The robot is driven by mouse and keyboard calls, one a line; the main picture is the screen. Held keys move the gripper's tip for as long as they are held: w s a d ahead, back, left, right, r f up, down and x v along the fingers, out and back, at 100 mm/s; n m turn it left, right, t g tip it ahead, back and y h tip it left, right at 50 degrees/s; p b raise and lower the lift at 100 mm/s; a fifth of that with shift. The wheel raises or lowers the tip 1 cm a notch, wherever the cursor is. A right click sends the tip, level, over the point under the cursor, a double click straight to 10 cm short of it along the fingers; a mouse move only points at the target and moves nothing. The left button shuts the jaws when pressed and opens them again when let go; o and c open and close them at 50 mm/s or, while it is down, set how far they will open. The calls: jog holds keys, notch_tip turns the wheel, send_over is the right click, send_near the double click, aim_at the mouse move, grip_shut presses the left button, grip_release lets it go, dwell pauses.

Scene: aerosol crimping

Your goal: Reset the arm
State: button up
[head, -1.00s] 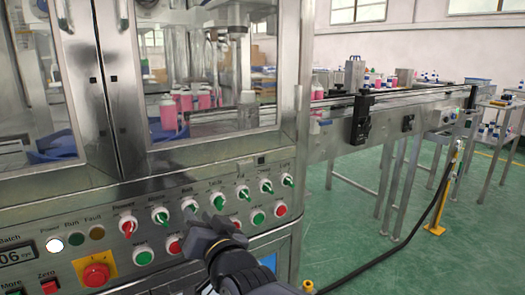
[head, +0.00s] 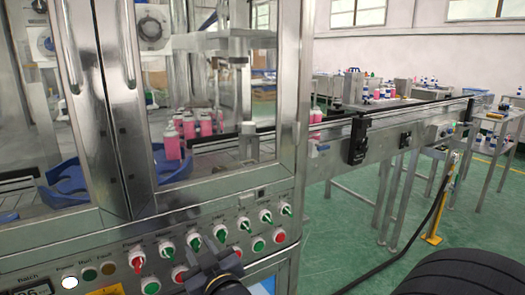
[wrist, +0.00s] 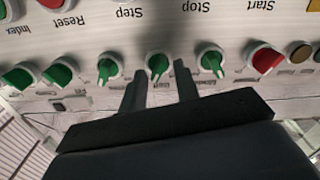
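My gripper (head: 212,262) is in front of the machine's control panel (head: 175,225), low in the head view. In the wrist view its two dark fingers (wrist: 157,75) stand apart with nothing clamped between them. A green selector knob (wrist: 158,66) shows in the gap between the fingertips, with space on both sides. I cannot tell how far the fingertips are from the panel. The knob row continues on both sides, with a red knob (wrist: 265,60) to the right in that upside-down view. In the head view the gripper hides part of the lower buttons.
Framed glass doors (head: 130,110) stand above the panel, with pink bottles (head: 172,145) and a blue guide (head: 70,182) behind them. A conveyor (head: 375,125) runs right. A black cable (head: 430,215) and a yellow floor stand (head: 432,238) are beyond. Green floor lies open between.

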jog(key=n+p, duration=0.3)
jog(key=shift+r, duration=0.15)
jog(key=shift+s+n, duration=0.25)
jog(key=shift+n, duration=0.05)
jog(key=v, duration=0.7)
jog(key=shift+f, duration=0.2)
